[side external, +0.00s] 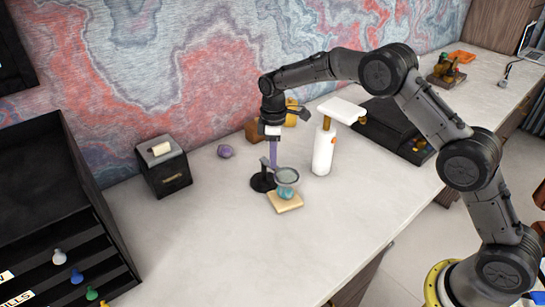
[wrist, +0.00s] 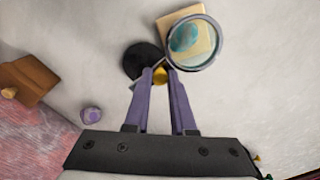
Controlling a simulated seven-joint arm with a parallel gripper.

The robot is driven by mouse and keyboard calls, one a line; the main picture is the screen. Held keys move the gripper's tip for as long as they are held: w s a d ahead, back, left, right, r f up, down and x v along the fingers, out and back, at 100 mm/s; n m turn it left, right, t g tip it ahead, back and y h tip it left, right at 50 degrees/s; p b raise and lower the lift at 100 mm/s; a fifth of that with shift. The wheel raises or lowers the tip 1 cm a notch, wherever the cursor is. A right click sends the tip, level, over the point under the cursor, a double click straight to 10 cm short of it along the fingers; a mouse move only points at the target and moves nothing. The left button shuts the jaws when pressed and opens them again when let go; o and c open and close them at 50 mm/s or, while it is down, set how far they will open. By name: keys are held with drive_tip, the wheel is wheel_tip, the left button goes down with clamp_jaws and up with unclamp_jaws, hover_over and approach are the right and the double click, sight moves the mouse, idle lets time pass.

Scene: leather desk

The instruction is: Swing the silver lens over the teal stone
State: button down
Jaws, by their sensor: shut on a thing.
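The silver lens (side external: 287,175) is a round silver-rimmed magnifier on an arm from a stand with a black round base (side external: 262,182). In the wrist view, the lens (wrist: 194,42) overlaps the teal stone (wrist: 184,37), which shows through the glass. The teal stone (side external: 285,191) sits on a pale square board (side external: 291,205), below the lens in the side view. My gripper (side external: 273,166) has purple fingers and is at the lens stand. In the wrist view, my gripper (wrist: 160,75) is shut on the lens arm near a yellow part; the exact contact is partly hidden.
A white cylinder with a white top (side external: 322,152) stands close at the right. A purple stone (side external: 225,151) and a wooden block (wrist: 27,80) lie nearby. A black box (side external: 165,173) stands left, beside a black drawer unit (side external: 60,215). The front desk is clear.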

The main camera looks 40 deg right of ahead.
drive_tip(key=shift+r, duration=0.1)
drive_tip(key=c, duration=0.7)
unclamp_jaws()
drive_tip(key=shift+c, duration=0.2)
wheel_tip(320, 180, up, 14)
